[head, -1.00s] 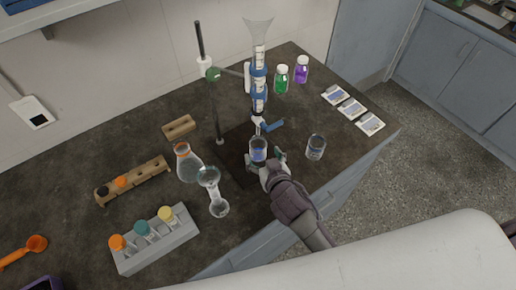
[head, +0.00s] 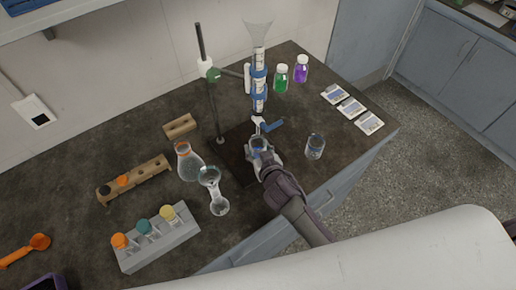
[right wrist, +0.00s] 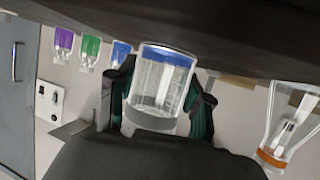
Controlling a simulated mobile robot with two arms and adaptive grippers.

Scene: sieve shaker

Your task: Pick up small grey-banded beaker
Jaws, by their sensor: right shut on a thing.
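My right gripper (head: 259,151) is shut around a small clear beaker (right wrist: 165,82) below the burette. In the right wrist view, the beaker stands between the two dark green-sided fingers. It shows a grey band near the gripper and blue at the far end, next to the dark surface. I cannot tell whether its base touches the dark stand base (head: 234,154). In the head view the gripper covers much of the beaker. A second clear beaker (head: 315,146) stands to the right, apart from the gripper. My left gripper is not in view.
The burette (head: 260,90) and its stand rod (head: 213,110) rise close behind my gripper. An orange-ringed conical flask (head: 188,164) and a clear round-ended glass vessel (head: 215,193) stand to its left. Green (head: 281,78) and purple (head: 301,69) bottles stand at the back.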

